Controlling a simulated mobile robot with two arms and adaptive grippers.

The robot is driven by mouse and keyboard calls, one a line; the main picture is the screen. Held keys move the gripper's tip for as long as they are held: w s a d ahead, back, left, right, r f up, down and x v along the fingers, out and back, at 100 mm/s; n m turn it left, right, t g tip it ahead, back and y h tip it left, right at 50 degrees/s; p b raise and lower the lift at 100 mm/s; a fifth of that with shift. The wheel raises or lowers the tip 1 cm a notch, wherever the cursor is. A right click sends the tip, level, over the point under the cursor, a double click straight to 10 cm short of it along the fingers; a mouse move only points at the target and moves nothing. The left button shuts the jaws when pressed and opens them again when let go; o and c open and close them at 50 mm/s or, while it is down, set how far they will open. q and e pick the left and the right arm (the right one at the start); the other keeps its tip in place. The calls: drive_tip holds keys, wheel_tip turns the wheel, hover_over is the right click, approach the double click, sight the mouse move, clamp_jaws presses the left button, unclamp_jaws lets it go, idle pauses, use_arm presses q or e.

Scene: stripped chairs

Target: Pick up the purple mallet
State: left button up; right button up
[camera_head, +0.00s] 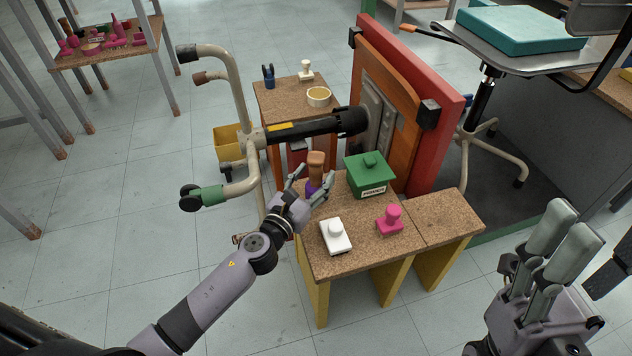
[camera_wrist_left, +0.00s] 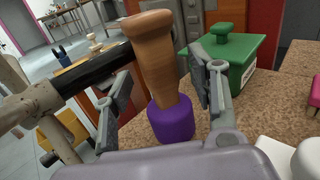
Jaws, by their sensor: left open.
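The purple mallet stands on the cork-topped table (camera_head: 340,263), its purple head (camera_wrist_left: 172,122) down and its brown wooden handle (camera_head: 316,163) pointing up. In the left wrist view the handle (camera_wrist_left: 158,60) leans slightly left. My left gripper (camera_head: 312,186) is open, with one finger on each side of the mallet. In the left wrist view the fingers (camera_wrist_left: 160,95) stand apart around it, with a visible gap at the right finger. Whether the left finger touches is unclear. My right gripper (camera_head: 552,262) is at the lower right, away from the table; its fingers point up.
A green lidded box (camera_head: 370,175), a white stamp-like block (camera_head: 335,236) and a pink one (camera_head: 390,220) share the table. A black tube on an upturned chair frame (camera_head: 300,130) passes close behind the mallet. A red and orange panel (camera_head: 440,135) rises behind.

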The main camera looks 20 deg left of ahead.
use_arm(q)
drive_tip(key=shift+w+d, duration=0.15)
drive_tip(key=shift+w, duration=0.55)
drive_tip(key=shift+c, duration=0.3)
clamp_jaws()
